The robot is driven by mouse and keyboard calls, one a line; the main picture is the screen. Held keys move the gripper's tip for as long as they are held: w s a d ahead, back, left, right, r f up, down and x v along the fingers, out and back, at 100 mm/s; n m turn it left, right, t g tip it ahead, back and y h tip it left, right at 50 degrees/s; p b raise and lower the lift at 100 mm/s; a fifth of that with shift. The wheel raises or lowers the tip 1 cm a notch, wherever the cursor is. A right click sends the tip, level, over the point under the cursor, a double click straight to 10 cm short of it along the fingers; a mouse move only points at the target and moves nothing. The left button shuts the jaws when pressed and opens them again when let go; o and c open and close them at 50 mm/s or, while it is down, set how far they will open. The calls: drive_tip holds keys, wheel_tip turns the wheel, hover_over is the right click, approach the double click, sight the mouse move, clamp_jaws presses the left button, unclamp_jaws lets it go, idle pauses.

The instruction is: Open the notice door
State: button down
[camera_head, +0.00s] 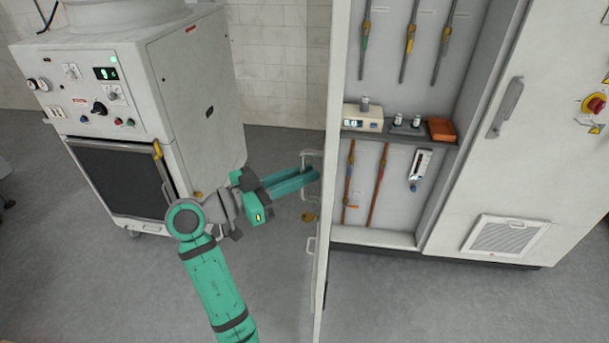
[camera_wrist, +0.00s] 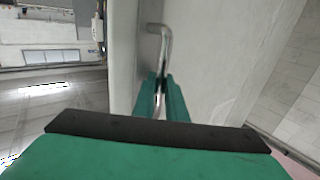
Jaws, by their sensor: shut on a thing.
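The cabinet door (camera_head: 338,90) is a tall pale panel, swung open and seen nearly edge-on in the head view. Its metal handle (camera_head: 309,154) is on the door's left face. My gripper (camera_head: 316,176) is shut on the handle. In the wrist view, the green fingertips (camera_wrist: 161,82) close around the lower part of the bent handle (camera_wrist: 165,38), beside the pale door face (camera_wrist: 210,60). The fingers hide part of the handle. No notice is readable on the door.
The open cabinet shows tools on its back panel (camera_head: 385,75) and small devices on a shelf (camera_head: 395,133). A closed cabinet door (camera_head: 490,180) stands right. A white machine (camera_head: 200,100) stands left, close to my arm. Grey floor (camera_head: 285,245) lies clear left of the door.

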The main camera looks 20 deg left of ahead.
drive_tip(key=shift+w+a+r, duration=0.1)
drive_tip(key=shift+w, duration=0.05)
drive_tip(key=c, duration=1.8)
unclamp_jaws()
drive_tip(key=shift+w, duration=0.1)
drive_tip(key=v, duration=1)
drive_tip(key=shift+s+a, duration=0.15)
drive_tip(key=shift+s, duration=0.25)
